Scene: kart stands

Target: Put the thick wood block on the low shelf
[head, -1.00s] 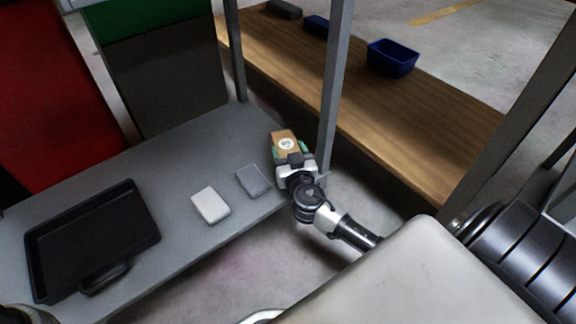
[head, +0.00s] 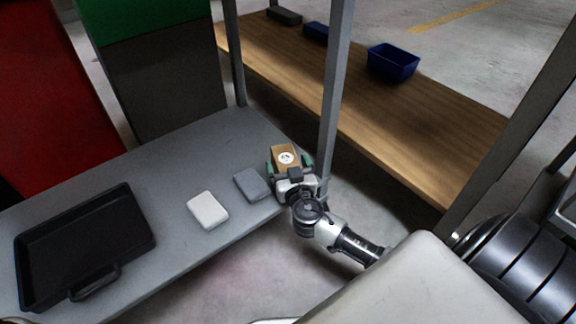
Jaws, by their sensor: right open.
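The thick wood block (head: 284,155), brown with a round white label, is at the right end of the low grey shelf (head: 170,165), close to the upright post. It appears to rest on the shelf surface. My right gripper (head: 290,162) is open around the block, with a green-padded finger on each side and a gap showing beside it. The gripper's body hides the block's near lower part. My left gripper is not in view.
A grey block (head: 252,184) and a white block (head: 207,210) lie left of the gripper. A black tray (head: 85,240) is at the shelf's left. A grey post (head: 333,100) stands close right. Behind is a wooden bench (head: 400,125) with a blue bin (head: 392,62).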

